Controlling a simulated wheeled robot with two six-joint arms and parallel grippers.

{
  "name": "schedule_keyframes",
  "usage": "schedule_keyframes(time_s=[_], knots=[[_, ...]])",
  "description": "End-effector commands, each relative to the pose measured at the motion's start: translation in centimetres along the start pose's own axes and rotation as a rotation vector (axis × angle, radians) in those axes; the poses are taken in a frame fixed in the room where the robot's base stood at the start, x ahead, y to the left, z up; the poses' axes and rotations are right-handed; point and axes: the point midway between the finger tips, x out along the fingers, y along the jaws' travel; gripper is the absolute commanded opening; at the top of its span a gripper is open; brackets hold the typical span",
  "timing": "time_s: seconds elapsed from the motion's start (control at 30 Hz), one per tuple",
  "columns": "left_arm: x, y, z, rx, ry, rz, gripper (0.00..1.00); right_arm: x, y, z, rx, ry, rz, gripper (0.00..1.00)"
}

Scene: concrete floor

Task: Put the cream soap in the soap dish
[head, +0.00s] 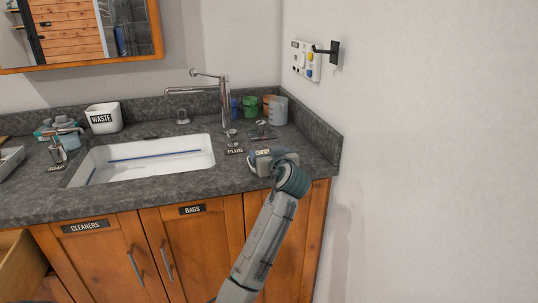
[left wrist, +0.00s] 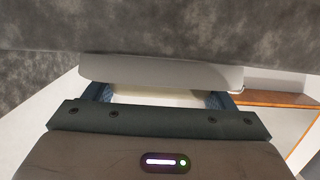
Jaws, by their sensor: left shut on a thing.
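My left gripper (head: 264,160) is at the front right of the counter, beside the sink. In the left wrist view its two blue fingers (left wrist: 157,96) are closed on the cream soap (left wrist: 150,97), of which only a pale strip shows between them. A light grey slab with rounded ends, which looks like the soap dish (left wrist: 160,73), lies just beyond the fingertips; I cannot tell whether the soap touches it. In the head view the gripper mostly hides the soap and dish. My right gripper is not in view.
The white sink (head: 150,158) and tall faucet (head: 225,105) are left of the gripper. Coloured cups (head: 278,110) stand in the back right corner by the wall. A waste bin (head: 103,118) stands at the back left. Cabinet doors (head: 200,250) are below the counter.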

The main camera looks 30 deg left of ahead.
Motion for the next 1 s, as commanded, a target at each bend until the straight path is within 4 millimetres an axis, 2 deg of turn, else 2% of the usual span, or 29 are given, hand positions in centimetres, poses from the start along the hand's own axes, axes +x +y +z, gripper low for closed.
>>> schedule_keyframes(time_s=[0.3, 0.47, 0.5, 0.6, 0.93, 1.0], knots=[[0.0, 0.0, 0.4, -0.001, 0.002, 0.000, 0.52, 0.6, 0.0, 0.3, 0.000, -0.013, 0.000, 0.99], [0.1, 0.0, 0.6, -0.001, 0.002, 0.000, 0.52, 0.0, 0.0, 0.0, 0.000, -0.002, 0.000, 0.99], [0.1, 0.0, 0.6, -0.001, 0.001, 0.000, 0.83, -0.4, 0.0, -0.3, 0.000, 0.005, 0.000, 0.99], [0.1, 0.0, 0.6, -0.001, 0.001, 0.000, 0.99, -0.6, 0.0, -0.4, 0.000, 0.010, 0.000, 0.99], [0.0, 0.0, 0.2, -0.001, 0.001, 0.000, 0.99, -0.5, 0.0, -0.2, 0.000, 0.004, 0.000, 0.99], [-1.1, 0.1, 0.5, -0.002, 0.000, 0.002, 0.99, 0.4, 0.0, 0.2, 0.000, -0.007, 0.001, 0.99]])
